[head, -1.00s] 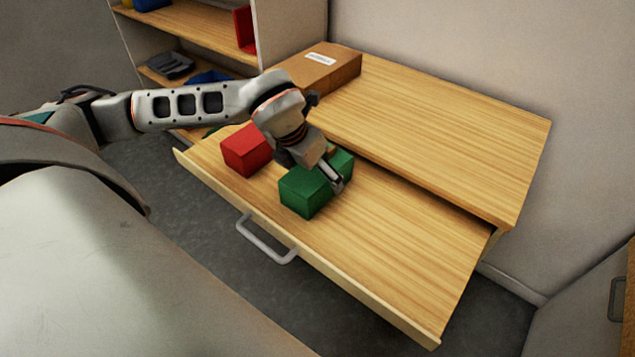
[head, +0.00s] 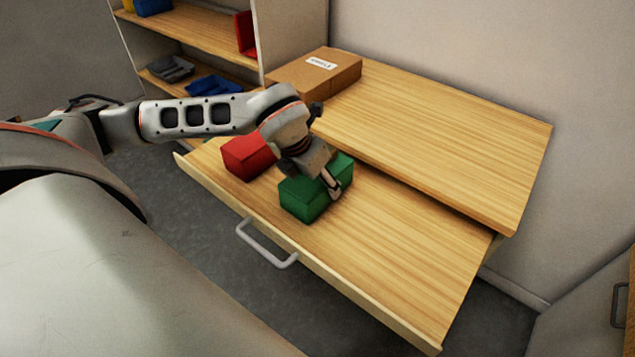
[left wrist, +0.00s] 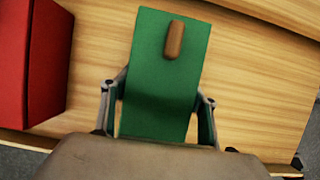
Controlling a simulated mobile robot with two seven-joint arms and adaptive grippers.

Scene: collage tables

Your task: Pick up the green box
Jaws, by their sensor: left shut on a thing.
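The green box (head: 306,197) sits in the open wooden drawer, right of the red box (head: 247,157). My left gripper (head: 333,186) is over it from above, with a finger against its near right side. In the left wrist view, the green box (left wrist: 165,75) lies between the two fingers (left wrist: 160,102), one on each long side, and a small brown piece (left wrist: 175,39) shows on its top. The gripper is shut on the box. I cannot tell any gap between the box and the drawer bottom. My right gripper is not in view.
The drawer (head: 400,256) has a grey handle (head: 266,243) in front and free room to the right. A cardboard box (head: 318,75) stands on the tabletop (head: 440,125) behind. A shelf (head: 200,30) with bins stands at the back left.

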